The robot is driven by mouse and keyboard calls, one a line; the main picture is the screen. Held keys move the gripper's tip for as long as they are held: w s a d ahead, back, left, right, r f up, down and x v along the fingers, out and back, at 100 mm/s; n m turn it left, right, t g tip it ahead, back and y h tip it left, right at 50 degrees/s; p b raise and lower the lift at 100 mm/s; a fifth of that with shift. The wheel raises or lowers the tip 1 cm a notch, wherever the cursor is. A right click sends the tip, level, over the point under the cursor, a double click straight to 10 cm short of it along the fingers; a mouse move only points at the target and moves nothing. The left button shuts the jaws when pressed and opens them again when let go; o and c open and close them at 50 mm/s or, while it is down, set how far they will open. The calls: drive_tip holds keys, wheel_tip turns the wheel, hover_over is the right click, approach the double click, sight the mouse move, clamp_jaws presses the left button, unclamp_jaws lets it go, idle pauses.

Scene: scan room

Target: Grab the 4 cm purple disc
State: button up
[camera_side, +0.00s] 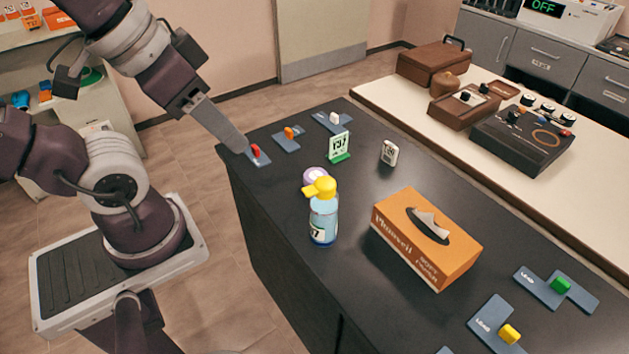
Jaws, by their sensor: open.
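The purple disc (312,174) lies on the black table, pale purple with a lighter middle. It sits just behind a clear blue bottle (323,220) with a yellow pump top, which hides its lower right part. My gripper (243,148) is at the table's far left corner, close to a small red piece (255,151) on a blue-grey card. It is left of the disc and apart from it. The gripper is open; its fingers are seen nearly edge-on, and I cannot tell whether they touch the red piece.
An orange tissue box (400,240) stands right of the bottle. A green-based sign (339,147) and a white device (389,152) stand behind the disc. Cards with orange (289,132) and white (334,117) pieces lie at the back. Table between box and right-hand cards is clear.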

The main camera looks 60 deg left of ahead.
drive_tip(key=o, duration=0.8)
drive_tip(key=shift+c, duration=0.2)
